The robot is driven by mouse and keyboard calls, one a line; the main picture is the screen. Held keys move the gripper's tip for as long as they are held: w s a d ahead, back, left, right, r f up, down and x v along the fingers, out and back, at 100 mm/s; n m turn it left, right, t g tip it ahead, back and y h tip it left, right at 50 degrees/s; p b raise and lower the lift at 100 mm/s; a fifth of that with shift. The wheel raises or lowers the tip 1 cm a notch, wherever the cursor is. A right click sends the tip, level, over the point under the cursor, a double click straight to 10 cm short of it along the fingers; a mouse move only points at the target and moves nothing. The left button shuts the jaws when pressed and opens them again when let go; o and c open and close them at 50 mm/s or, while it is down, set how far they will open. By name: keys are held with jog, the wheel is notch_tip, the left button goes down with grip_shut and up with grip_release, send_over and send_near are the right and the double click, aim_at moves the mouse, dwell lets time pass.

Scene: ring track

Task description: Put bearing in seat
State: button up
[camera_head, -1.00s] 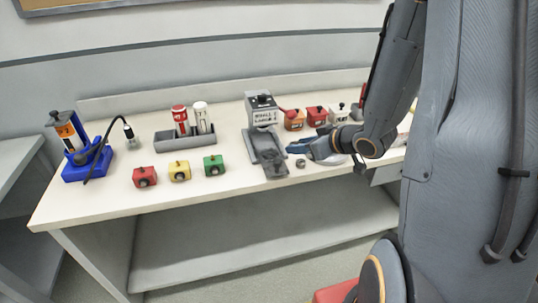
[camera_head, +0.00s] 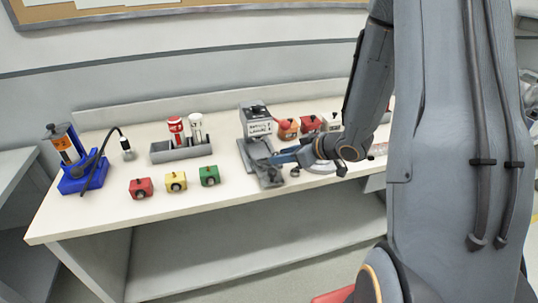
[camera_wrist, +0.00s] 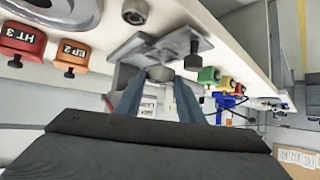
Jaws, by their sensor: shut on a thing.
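My gripper (camera_wrist: 157,85) has blue fingers, and a short grey round piece, apparently the bearing (camera_wrist: 160,73), sits between the tips in the wrist view. In the head view my gripper (camera_head: 280,158) is beside the grey press-like fixture (camera_head: 257,125), over its low grey base plate (camera_head: 266,178). The plate also shows in the wrist view (camera_wrist: 150,48), just beyond the held piece. The held piece is hidden or too small to make out in the head view. I cannot tell which part is the seat, or whether the piece touches the plate.
Red (camera_head: 140,188), yellow (camera_head: 176,181) and green (camera_head: 209,175) blocks stand along the front. A small dark part (camera_head: 295,172) lies near the plate. Orange (camera_head: 287,129) and red (camera_head: 310,124) blocks stand behind my gripper. A grey bottle holder (camera_head: 183,149) is further left.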

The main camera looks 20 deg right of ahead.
jog(key=p, duration=0.1)
send_over(269, 167)
jog(key=shift+w, duration=0.1)
jog(key=shift+f+p, duration=0.8)
jog(key=shift+f, duration=0.95)
jog(key=shift+f, duration=0.15)
jog(key=shift+f, duration=0.35)
jog(key=shift+f+b, duration=0.15)
jog(key=shift+b, duration=0.2)
jog(key=o, duration=1.2)
jog(key=shift+o, duration=0.2)
jog(key=shift+a, duration=0.15)
